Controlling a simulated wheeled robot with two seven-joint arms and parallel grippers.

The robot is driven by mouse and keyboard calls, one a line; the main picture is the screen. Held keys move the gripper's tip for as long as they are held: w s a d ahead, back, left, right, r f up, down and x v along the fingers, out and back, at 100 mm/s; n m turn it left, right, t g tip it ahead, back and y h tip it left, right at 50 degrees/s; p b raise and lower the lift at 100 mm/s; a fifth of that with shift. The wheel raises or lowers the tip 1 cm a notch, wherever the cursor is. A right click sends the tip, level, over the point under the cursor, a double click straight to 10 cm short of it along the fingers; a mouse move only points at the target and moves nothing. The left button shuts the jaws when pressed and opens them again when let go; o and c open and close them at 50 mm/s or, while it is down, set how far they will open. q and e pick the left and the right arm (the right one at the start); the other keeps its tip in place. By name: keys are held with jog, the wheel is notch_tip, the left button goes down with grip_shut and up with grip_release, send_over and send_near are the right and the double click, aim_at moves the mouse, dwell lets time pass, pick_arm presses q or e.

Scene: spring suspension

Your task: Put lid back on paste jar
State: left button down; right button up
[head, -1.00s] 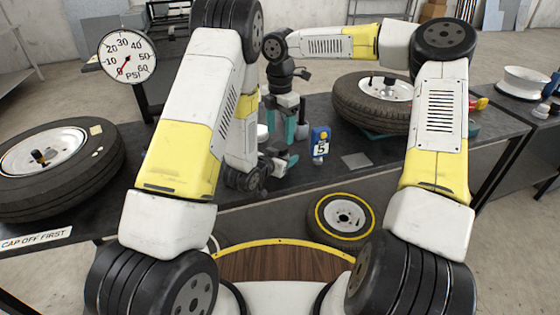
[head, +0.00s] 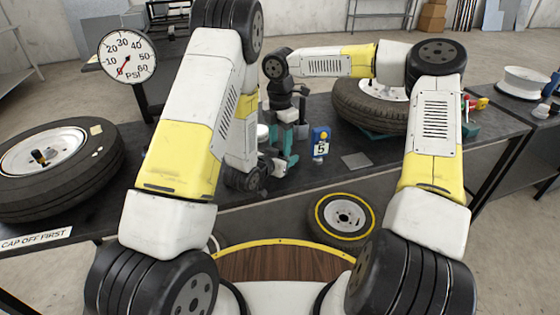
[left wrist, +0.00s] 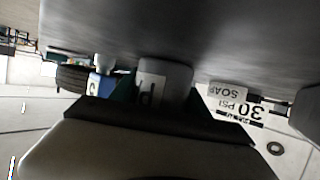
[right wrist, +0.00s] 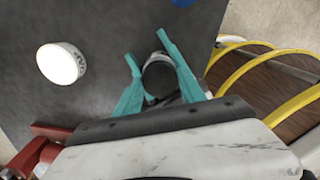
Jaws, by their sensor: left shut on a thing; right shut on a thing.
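The grey paste jar (left wrist: 163,82), with part of a letter on its side, is between the teal fingers of my left gripper (left wrist: 155,92). In the head view that gripper is low over the bench, largely hidden by my arm. My right gripper (head: 284,137) points down just above it; its teal fingers also show in the right wrist view (right wrist: 155,80). They are shut on a dark round thing (right wrist: 158,74), apparently the lid. I cannot tell whether lid and jar touch.
A white pot (right wrist: 62,63), apparently marked SOAP, stands on the bench. A blue block numbered 5 (head: 320,143) and a grey plate (head: 356,160) are right of my grippers. Tyres lie at left (head: 70,175) and back right (head: 350,112). A red thing (right wrist: 45,140) is at the picture's lower left.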

grip_shut()
jog(key=m, duration=0.3)
jog(key=o, duration=1.4)
grip_release()
jog(key=shift+o, duration=0.2)
jog(key=shift+r, duration=2.25)
jog(key=shift+c, duration=0.4)
